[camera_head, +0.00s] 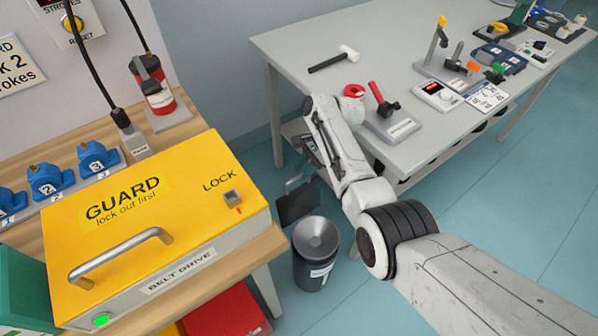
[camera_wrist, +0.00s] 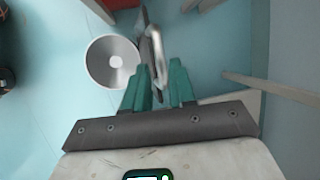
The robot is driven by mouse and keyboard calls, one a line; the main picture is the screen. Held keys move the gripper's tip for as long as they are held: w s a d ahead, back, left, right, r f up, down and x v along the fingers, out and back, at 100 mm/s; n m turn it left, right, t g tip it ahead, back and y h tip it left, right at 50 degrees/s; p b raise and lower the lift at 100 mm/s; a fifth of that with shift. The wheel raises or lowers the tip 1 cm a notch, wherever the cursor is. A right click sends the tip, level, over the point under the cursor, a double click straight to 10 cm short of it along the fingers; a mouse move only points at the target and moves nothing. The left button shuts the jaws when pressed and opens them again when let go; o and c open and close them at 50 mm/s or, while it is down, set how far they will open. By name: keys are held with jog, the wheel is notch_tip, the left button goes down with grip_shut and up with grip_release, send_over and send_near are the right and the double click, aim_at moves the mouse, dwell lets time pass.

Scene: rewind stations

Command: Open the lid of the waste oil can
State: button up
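The waste oil can (camera_head: 313,270) is a dark round can on the floor between the bench and the table. In the wrist view the lid (camera_wrist: 147,45) is nearly edge-on, with a pale handle (camera_wrist: 157,52). My gripper (camera_head: 298,176) is beside the lid. Its teal fingers (camera_wrist: 160,75) are apart, with the handle's end between them; contact is unclear.
The wooden bench with a yellow guard box (camera_head: 150,215) is at left. The grey table (camera_head: 300,45) with tools is at upper right, close to my arm. A red box (camera_head: 228,312) is below the bench.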

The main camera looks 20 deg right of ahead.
jog(key=v, duration=0.5)
jog(key=shift+d+r+p, duration=0.1)
jog(key=shift+r+p, duration=0.05)
jog(key=shift+p, duration=0.2)
jog(key=s+d+f+n+h+p, duration=0.1)
jog(key=s+d+f+n+h, duration=0.2)
jog(key=s, duration=0.7)
jog(key=s+d+f+n, duration=0.2)
jog(key=s+f+n, duration=0.25)
jog(key=s, duration=0.45)
jog(key=s+d+r+n+h, duration=0.1)
jog(key=s+r+n, duration=0.2)
jog(key=s, duration=0.8)
jog(key=s+d+r+n+h+p, duration=0.1)
jog(key=s+r+n, duration=0.2)
jog(key=s, duration=0.9)
jog(key=shift+d+r, duration=0.3)
jog(key=shift+r, duration=0.1)
jog(key=shift+s, duration=0.1)
